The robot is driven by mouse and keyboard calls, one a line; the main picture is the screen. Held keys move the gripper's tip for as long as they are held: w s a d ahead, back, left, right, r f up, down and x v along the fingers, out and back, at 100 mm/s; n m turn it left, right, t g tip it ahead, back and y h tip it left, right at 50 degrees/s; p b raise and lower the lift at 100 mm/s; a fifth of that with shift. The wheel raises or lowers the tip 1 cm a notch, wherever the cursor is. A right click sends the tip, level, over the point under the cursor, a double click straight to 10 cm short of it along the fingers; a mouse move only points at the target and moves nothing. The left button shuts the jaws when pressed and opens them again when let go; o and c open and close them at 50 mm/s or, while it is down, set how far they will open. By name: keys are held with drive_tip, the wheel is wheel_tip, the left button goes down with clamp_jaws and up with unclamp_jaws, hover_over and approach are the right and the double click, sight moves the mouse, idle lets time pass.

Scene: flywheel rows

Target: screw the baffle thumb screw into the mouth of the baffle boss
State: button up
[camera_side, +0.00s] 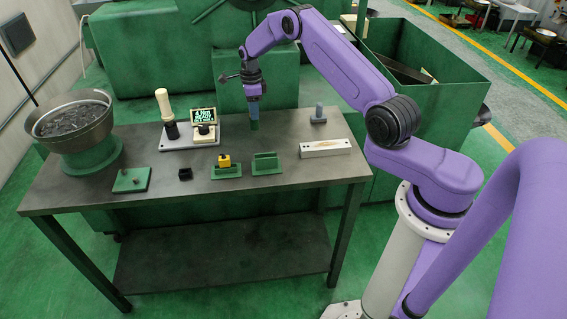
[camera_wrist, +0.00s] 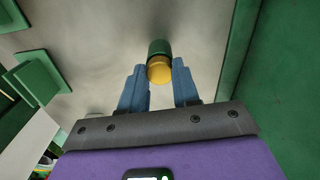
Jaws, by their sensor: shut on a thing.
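My gripper (camera_side: 254,116) points down over the back of the workbench, its blue fingers shut on a short green cylinder (camera_side: 254,125) with a round yellow end. In the wrist view, the yellow end (camera_wrist: 159,72) sits between the fingertips (camera_wrist: 159,80) and the green part (camera_wrist: 158,47) extends beyond them. It looks like the baffle thumb screw, though no thread is visible. I cannot tell whether its lower end touches the bench. The baffle boss cannot be identified for sure; a green block on a base (camera_side: 266,163) and a green plate with small pegs (camera_side: 131,181) stand toward the front.
A control lever (camera_side: 165,108) and a parts bowl (camera_side: 72,122) stand left.

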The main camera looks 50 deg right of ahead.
drive_tip(key=shift+d, duration=0.1)
drive_tip(key=o, duration=0.7)
drive_tip(key=shift+c, duration=0.2)
drive_tip(key=shift+r, duration=0.1)
drive_tip(key=shift+r, duration=1.45)
drive_tip(key=o, duration=0.6)
drive_tip(key=shift+c, duration=0.2)
drive_tip(key=c, duration=0.5)
